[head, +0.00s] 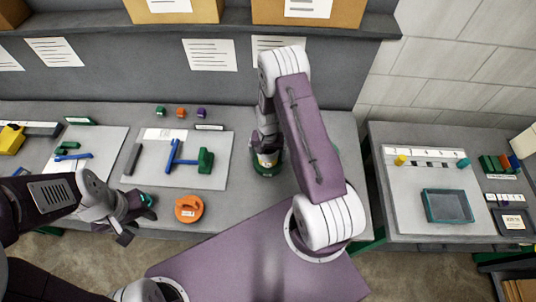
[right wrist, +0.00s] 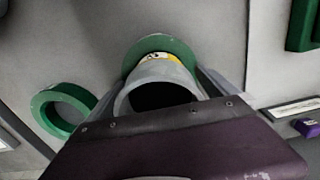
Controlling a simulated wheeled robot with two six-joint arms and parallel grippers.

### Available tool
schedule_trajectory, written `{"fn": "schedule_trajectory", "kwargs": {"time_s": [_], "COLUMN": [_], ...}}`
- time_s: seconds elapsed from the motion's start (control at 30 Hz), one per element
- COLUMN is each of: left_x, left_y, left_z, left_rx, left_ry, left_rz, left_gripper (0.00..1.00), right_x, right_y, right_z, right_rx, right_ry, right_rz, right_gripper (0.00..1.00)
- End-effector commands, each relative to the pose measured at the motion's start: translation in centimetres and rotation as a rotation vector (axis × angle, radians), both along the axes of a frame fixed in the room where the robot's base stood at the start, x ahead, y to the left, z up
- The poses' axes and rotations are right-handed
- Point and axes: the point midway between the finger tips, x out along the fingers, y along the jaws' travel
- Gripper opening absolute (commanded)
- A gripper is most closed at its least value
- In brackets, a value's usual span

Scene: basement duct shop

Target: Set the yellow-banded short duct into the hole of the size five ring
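The short duct (right wrist: 172,72) is a pale grey open tube with a yellow band (right wrist: 160,57). In the right wrist view its open mouth faces the camera, between the fingers of my right gripper, which looks shut on it. A green ring (right wrist: 152,43) lies at the duct's far end; I cannot tell whether the duct is in its hole or just above. In the head view the duct (head: 267,158) stands nearly upright over this green ring (head: 268,171). A second green ring (right wrist: 40,115) lies apart, to the left. My left gripper (head: 138,226) looks open and empty.
A teal ring (head: 147,199) and an orange ring (head: 189,208) lie near my left gripper. A board (head: 222,143) with blue and green pieces is left of the duct. The right table has a teal tray (head: 447,206). My right arm hides some bench.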

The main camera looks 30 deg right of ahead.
Motion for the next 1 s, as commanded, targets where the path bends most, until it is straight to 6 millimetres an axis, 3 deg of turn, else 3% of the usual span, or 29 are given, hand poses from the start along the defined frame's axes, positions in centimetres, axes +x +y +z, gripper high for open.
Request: {"fn": "schedule_trajectory", "kwargs": {"time_s": [0.23, 0.63, 1.0], "left_x": [0.0, 0.0, 0.0], "left_y": [0.0, 0.0, 0.0], "left_z": [-0.4, -2.0, -2.0], "left_rx": [0.000, 0.000, 0.000], "left_ry": [0.000, 0.000, 0.000], "left_rz": [0.000, 0.000, 0.000], "left_gripper": [0.36, 0.36, 0.36], "right_x": [0.1, 0.1, 0.0], "right_y": [0.0, 0.0, 0.0], "right_z": [1.0, 8.1, 9.1], "right_rx": [-0.001, -0.001, 0.000], "right_ry": [-0.003, -0.004, 0.000], "right_rz": [0.000, 0.000, 0.000], "right_gripper": [0.98, 0.98, 0.98]}}
